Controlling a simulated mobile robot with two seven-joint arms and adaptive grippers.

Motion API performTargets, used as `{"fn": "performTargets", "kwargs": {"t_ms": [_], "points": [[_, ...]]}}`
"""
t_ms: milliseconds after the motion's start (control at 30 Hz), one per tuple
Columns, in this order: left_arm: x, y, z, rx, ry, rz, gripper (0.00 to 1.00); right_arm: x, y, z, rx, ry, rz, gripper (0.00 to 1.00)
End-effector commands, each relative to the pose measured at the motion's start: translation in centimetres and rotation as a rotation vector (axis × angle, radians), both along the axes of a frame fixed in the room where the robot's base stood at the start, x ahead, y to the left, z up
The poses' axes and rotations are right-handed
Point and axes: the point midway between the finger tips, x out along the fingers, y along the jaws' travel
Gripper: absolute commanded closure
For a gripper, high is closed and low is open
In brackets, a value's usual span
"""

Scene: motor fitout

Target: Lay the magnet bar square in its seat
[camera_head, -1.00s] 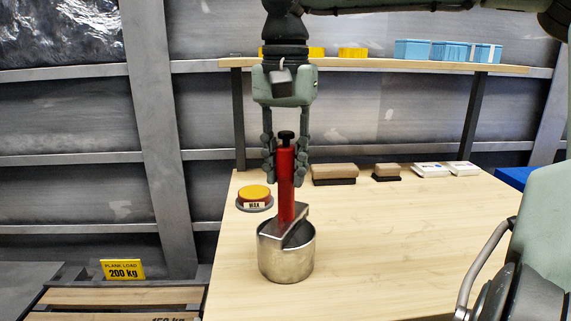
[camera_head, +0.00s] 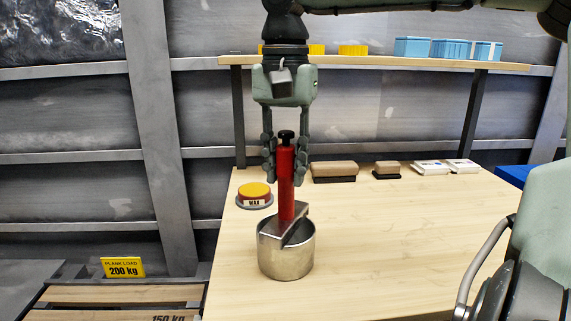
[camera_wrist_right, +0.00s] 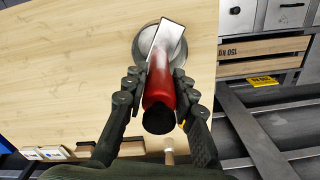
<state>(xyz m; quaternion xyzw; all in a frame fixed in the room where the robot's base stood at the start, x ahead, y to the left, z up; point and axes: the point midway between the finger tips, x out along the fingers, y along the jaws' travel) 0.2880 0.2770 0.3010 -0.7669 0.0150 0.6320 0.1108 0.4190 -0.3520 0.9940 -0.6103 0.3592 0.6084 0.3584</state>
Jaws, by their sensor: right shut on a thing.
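My right gripper (camera_head: 285,165) points down and is shut on the red handle (camera_head: 286,182) with a black knob on top. At the handle's foot is a flat grey metal bar (camera_head: 297,226), which I take for the magnet bar. The bar lies at a slant across the mouth of a round metal pot (camera_head: 286,257) and looks tilted in the head view. In the right wrist view the bar (camera_wrist_right: 168,38) extends over the pot's rim (camera_wrist_right: 146,48). Whether it touches the rim I cannot tell. The inside of the pot is mostly hidden. My left gripper is not in view.
A yellow-topped wax tin (camera_head: 255,194) stands behind the pot on the wooden table (camera_head: 400,235). Wood-backed blocks (camera_head: 334,170) and white boxes (camera_head: 432,167) line the back edge. A shelf (camera_head: 380,64) with yellow and blue boxes spans above. The table right of the pot is clear.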

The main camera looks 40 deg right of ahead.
Motion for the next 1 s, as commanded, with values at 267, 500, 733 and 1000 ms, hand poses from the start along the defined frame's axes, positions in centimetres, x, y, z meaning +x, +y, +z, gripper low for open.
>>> {"fn": "performTargets", "kwargs": {"t_ms": [267,500,733,1000], "points": [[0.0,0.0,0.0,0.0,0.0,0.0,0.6,0.0,0.0,0.0,0.001,0.0,0.0,0.6],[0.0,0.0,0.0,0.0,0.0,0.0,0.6,0.0,0.0,0.0,0.001,0.0,0.0,0.49],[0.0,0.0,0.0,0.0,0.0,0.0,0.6,0.0,0.0,0.5,0.0,0.0,0.0,0.49],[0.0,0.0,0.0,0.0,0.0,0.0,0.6,0.1,0.0,5.6,0.0,-0.004,-0.002,0.49]]}}
